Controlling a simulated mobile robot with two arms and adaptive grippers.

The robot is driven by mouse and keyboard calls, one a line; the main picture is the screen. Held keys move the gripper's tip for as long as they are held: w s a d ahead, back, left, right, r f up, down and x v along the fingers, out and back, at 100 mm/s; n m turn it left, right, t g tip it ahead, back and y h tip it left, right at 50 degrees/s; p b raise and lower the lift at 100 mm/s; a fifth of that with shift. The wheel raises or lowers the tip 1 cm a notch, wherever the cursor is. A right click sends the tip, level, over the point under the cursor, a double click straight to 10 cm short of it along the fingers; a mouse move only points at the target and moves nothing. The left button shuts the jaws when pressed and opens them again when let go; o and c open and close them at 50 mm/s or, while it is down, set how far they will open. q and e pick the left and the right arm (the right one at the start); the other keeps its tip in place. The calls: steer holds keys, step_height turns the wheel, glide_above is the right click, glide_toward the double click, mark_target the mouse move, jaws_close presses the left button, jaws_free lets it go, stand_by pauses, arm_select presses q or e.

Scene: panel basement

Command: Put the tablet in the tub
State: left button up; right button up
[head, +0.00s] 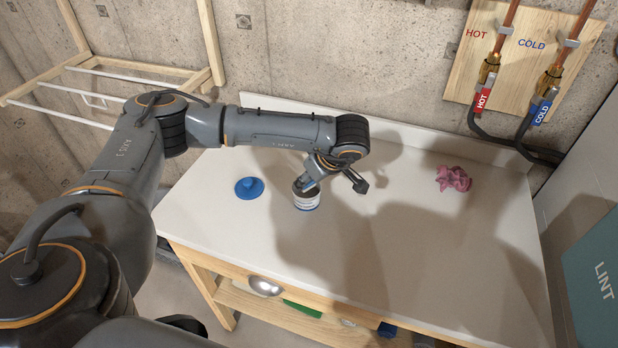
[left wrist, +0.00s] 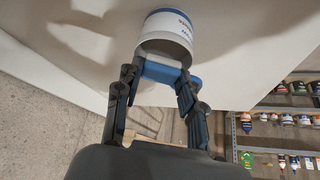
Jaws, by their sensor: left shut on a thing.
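The tub (head: 306,202) is a small white round container with a blue band and dark print. It stands upright on the white worktop, left of centre in the head view, with its mouth open. In the left wrist view the tub (left wrist: 167,32) shows at the top, its grey inside partly visible. My left gripper (head: 307,185) is at the tub's mouth. In the wrist view its fingers are shut on a blue flat-sided piece, the tablet (left wrist: 160,72), close to the rim. I cannot tell whether the tablet touches the tub.
A blue knobbed lid (head: 249,188) lies left of the tub. A crumpled pink cloth (head: 453,178) lies at the right of the worktop (head: 420,250). A teal lint bin (head: 595,270) stands at the far right.

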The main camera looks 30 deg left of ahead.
arm_select(q)
steer(key=o, duration=1)
steer(key=shift+o, duration=0.2)
steer(key=shift+r, duration=0.1)
steer(key=shift+r+p, duration=2.3)
steer(key=shift+r, duration=1.65)
